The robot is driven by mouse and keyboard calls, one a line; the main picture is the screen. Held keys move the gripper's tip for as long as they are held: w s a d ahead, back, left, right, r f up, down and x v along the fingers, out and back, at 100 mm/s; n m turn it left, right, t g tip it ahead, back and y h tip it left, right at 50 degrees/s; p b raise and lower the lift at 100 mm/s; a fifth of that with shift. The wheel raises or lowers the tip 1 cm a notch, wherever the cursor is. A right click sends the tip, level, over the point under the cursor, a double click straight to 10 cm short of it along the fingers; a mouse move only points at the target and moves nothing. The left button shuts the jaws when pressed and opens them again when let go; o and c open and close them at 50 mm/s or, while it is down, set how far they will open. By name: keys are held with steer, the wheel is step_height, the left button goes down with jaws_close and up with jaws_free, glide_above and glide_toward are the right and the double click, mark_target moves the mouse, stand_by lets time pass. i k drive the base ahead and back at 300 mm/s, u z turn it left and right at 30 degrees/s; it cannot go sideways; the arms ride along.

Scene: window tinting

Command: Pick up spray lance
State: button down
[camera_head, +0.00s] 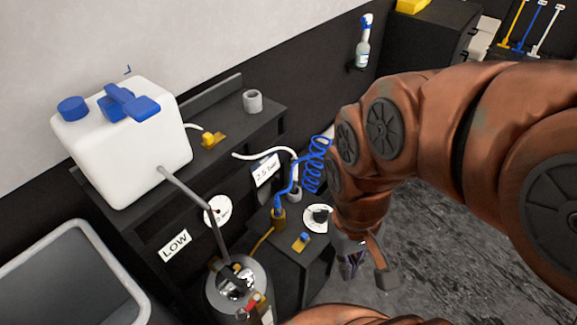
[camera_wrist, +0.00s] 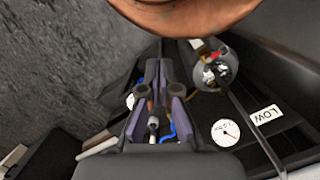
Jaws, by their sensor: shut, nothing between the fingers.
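My gripper (camera_head: 350,262) is shut and empty, pointing down just right of the low black cabinet. In the wrist view its dark purple fingers (camera_wrist: 162,82) come together. I cannot tell for certain which part is the spray lance. A thin white tube with a bent end (camera_head: 268,154) rises from a grey cup (camera_head: 294,193) at the shelf's right end, left of my gripper and apart from it. A blue fitting (camera_head: 279,203) stands in a brass-coloured socket beside it, near a blue coiled hose (camera_head: 316,165).
A metal canister (camera_head: 238,287) stands front left, joined by a grey pipe (camera_head: 200,205) to a white jug (camera_head: 128,143) on the black shelf. A LOW label (camera_head: 174,245) and round gauges are nearby. A grey bin (camera_head: 72,240) stands left. Open floor lies right.

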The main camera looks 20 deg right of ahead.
mark_target(295, 179)
steer(key=z, duration=1.3)
steer(key=k, duration=1.1)
steer(key=u, duration=1.9)
